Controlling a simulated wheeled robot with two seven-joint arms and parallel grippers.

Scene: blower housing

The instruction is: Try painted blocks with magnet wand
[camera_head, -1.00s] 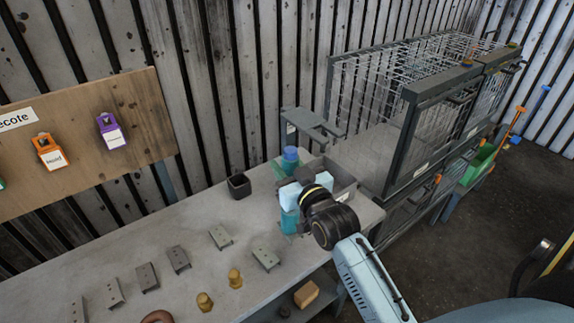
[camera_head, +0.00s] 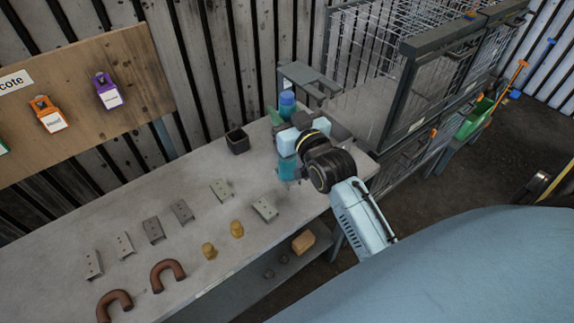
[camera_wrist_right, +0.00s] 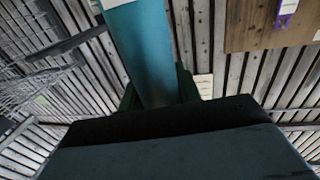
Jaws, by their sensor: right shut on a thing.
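My right gripper (camera_head: 287,143) is shut on an upright teal cylinder (camera_head: 287,169) at the bench's far right end. A blue top shows above the gripper, and the hand hides the middle. In the right wrist view the teal cylinder (camera_wrist_right: 145,55) stands between the fingers. Whether its base touches the bench is unclear. Several grey blocks with small holes, one of them here (camera_head: 265,208), lie spread along the bench (camera_head: 190,285). No thing is clearly a magnet wand. My left gripper is out of view.
Two brass-coloured pieces (camera_head: 237,229) and two brown U-shaped pieces (camera_head: 167,275) lie on the bench. A dark open cup (camera_head: 238,141) stands near the back edge. A wire cage (camera_head: 400,70) stands at the right. A tan block (camera_head: 303,242) lies on the lower shelf.

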